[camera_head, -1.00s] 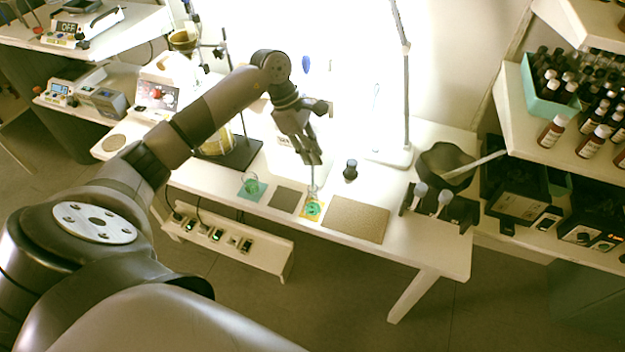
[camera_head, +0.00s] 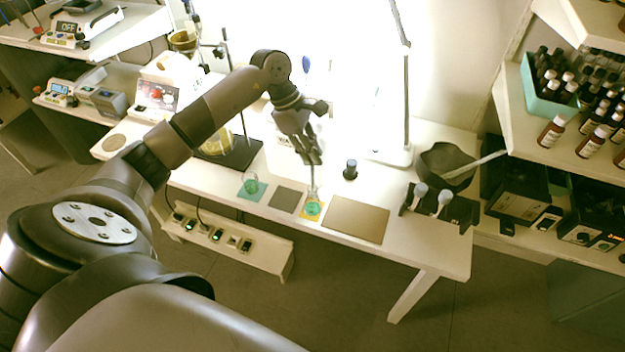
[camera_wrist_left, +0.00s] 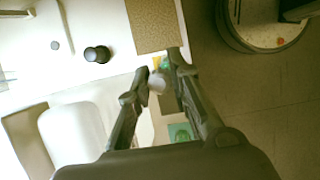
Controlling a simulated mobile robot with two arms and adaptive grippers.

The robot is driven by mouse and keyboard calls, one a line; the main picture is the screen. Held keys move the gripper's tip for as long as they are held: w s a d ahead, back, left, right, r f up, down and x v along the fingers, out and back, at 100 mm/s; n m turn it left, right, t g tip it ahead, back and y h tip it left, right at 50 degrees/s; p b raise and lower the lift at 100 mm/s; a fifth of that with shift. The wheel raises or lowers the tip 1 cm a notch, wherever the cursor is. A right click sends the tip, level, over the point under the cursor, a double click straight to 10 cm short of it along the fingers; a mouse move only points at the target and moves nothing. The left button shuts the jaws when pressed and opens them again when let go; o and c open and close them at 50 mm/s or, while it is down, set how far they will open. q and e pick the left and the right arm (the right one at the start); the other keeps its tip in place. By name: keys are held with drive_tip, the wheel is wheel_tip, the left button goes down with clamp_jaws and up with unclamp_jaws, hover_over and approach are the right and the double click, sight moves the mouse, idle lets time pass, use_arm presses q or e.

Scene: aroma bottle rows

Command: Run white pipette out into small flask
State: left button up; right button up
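The small flask (camera_head: 313,207) stands on a yellow mat near the front edge of the table and shows green in its lower part. My left gripper (camera_head: 316,160) is above it, pointing down, with the thin pipette (camera_head: 314,181) hanging from it over the flask's mouth. I cannot tell how deep the tip sits. In the left wrist view the white pipette bulb (camera_wrist_left: 157,83) is between the two fingertips, which look closed on it. The flask is mostly hidden there behind the bulb and fingers. My right gripper is not in view.
A beaker with green liquid (camera_head: 251,184) stands on a teal mat to the left, past a dark grey mat (camera_head: 285,199). A tan mat (camera_head: 356,219) lies to the right. A dark-capped jar (camera_head: 350,170), a lamp base (camera_head: 389,157) and a black rack (camera_head: 439,208) stand nearby.

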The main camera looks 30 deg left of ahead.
use_arm(q)
drive_tip(key=shift+c, duration=0.3)
drive_tip(key=shift+r+p, duration=0.85)
drive_tip(key=shift+r, duration=1.15)
